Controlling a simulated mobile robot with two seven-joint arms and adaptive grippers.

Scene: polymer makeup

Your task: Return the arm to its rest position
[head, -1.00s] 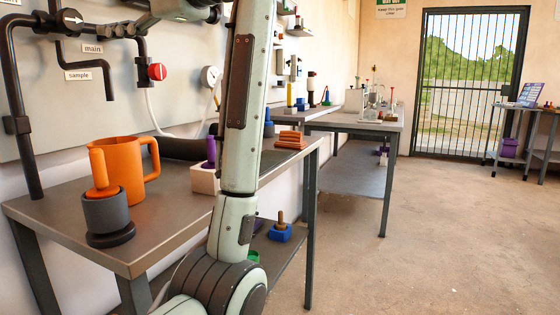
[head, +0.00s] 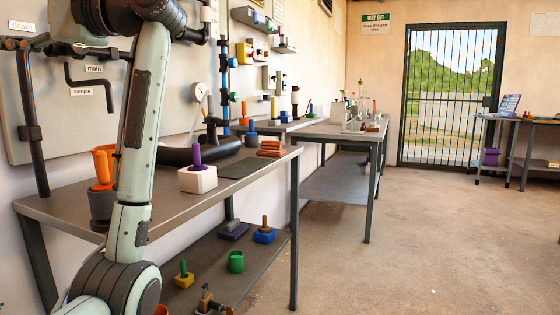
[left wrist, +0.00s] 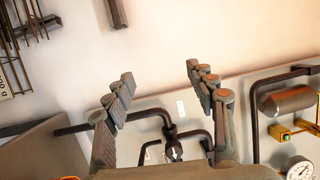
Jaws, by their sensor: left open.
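My left arm (head: 143,130) rises from the bottom left of the head view, with its upper end folded over toward the wall panel at the top left. The left gripper itself is outside the head view. In the left wrist view the left gripper (left wrist: 160,95) has its fingers spread wide with nothing between them. Behind and below the fingers are wall pipes and a small valve (left wrist: 172,150). My right arm and gripper show in no view.

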